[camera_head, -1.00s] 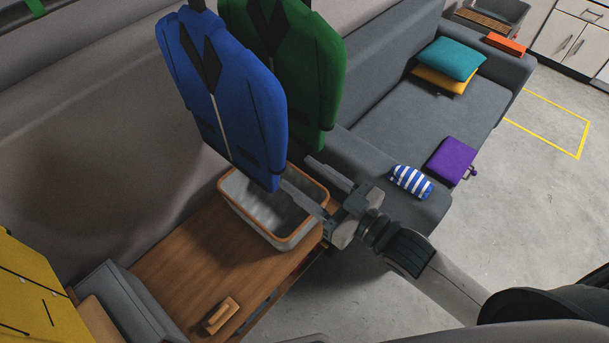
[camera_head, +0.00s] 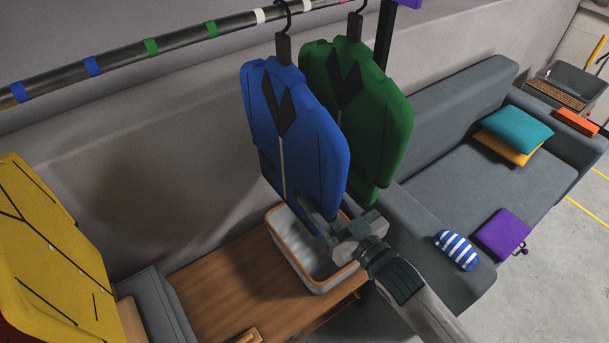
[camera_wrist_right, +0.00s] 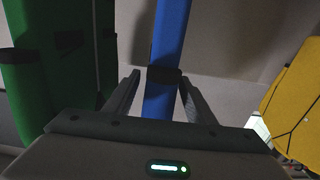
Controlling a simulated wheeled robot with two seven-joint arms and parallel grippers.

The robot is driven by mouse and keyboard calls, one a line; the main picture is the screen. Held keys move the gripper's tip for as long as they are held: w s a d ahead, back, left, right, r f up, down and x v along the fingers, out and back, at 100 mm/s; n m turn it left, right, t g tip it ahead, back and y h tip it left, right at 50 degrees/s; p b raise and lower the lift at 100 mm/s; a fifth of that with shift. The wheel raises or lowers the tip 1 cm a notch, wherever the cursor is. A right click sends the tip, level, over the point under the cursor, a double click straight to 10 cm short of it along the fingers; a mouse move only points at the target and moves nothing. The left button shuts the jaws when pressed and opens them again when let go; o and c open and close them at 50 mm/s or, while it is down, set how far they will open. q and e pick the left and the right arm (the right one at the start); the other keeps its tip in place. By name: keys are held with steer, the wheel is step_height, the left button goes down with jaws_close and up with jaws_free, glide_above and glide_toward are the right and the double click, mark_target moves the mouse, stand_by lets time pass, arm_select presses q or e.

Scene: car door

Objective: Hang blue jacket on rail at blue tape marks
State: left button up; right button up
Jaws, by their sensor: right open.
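The blue jacket (camera_head: 290,130) hangs upright by a black hanger from the rail (camera_head: 120,58), near the white tape marks. Two blue tape marks, one (camera_head: 92,66) and another (camera_head: 19,91), are on the rail's left part. My right gripper (camera_head: 328,222) is at the jacket's lower right edge. In the right wrist view my open right gripper (camera_wrist_right: 158,88) has its fingers either side of a narrow blue part of the jacket (camera_wrist_right: 167,45), with gaps visible. The fingertips are partly hidden in the head view. My left gripper is not in view.
A green jacket (camera_head: 355,100) hangs close behind and right of the blue one. A yellow jacket (camera_head: 50,250) is at the left. A grey bin with an orange rim (camera_head: 283,252) stands on the wooden bench (camera_head: 235,285) below. A grey sofa (camera_head: 445,150) is at right.

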mark_target(304, 177)
steer(key=shift+p+x, duration=0.8)
steer(key=shift+x, duration=2.6)
steer(key=shift+c, duration=0.6)
jaws_close()
steer(key=shift+r, duration=0.15)
steer(key=shift+r+p, duration=0.25)
steer(key=shift+p, duration=0.25)
steer(key=shift+r, duration=0.15)
